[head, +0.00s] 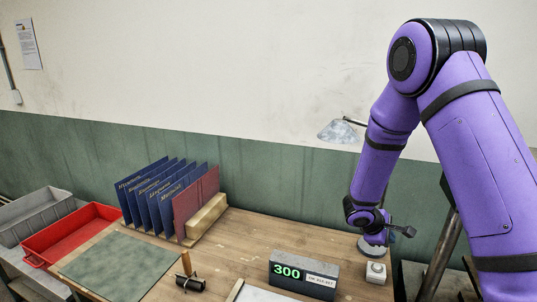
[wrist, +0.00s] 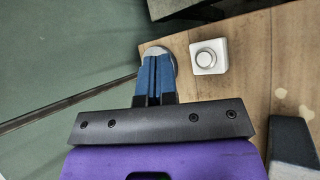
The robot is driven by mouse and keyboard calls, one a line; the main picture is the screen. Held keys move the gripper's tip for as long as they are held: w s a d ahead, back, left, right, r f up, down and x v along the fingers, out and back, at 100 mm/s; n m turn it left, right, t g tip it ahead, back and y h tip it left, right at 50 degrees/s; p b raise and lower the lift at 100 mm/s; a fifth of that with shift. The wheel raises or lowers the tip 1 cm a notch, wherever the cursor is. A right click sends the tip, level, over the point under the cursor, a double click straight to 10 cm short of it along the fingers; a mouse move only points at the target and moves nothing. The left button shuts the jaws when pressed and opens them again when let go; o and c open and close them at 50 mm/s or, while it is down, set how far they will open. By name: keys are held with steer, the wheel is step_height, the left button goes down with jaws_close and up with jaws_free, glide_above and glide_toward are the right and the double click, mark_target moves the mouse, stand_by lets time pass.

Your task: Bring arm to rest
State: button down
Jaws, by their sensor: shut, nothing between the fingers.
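My purple arm is bent, its upper part filling the right side of the head view. My gripper (head: 409,231) hangs low over the right end of the wooden table (head: 235,256), near the lamp base (head: 369,247) and a white box with a round knob (head: 376,272). In the wrist view my gripper (wrist: 155,58) has its blue fingers together with nothing between them. The fingers hide part of a round grey disc, and the white knob box (wrist: 208,57) lies just right of them.
A grey display box (head: 303,277) reading 300 stands at the table front. Several blue folders and a red one (head: 196,199) stand in a wooden rack. A green mat (head: 122,266), a black roller-like tool (head: 190,284), a red tray (head: 73,236) and a grey bin (head: 36,215) lie left.

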steer(key=s+r+m+y, duration=0.1)
steer(key=s+r+m, duration=0.1)
steer(key=s+r, duration=0.35)
steer(key=s+a+r+m+y, duration=0.1)
steer(key=s+r+m, duration=0.15)
steer(key=r, duration=0.65)
steer(key=s+r+m+y, duration=0.15)
steer(key=s+r, duration=0.25)
steer(key=r, duration=0.4)
steer(key=s+a+r+m+t+y, duration=0.1)
steer(key=s+a+r+m+y, duration=0.1)
steer(key=s+r, duration=0.3)
steer(key=s+a+r+m+t+y, duration=0.2)
steer(key=s+a+r, duration=0.3)
steer(key=s, duration=0.9)
steer(key=shift+a+r+m+y, duration=0.15)
steer(key=shift+r+m+y, duration=0.2)
steer(key=shift+y, duration=0.3)
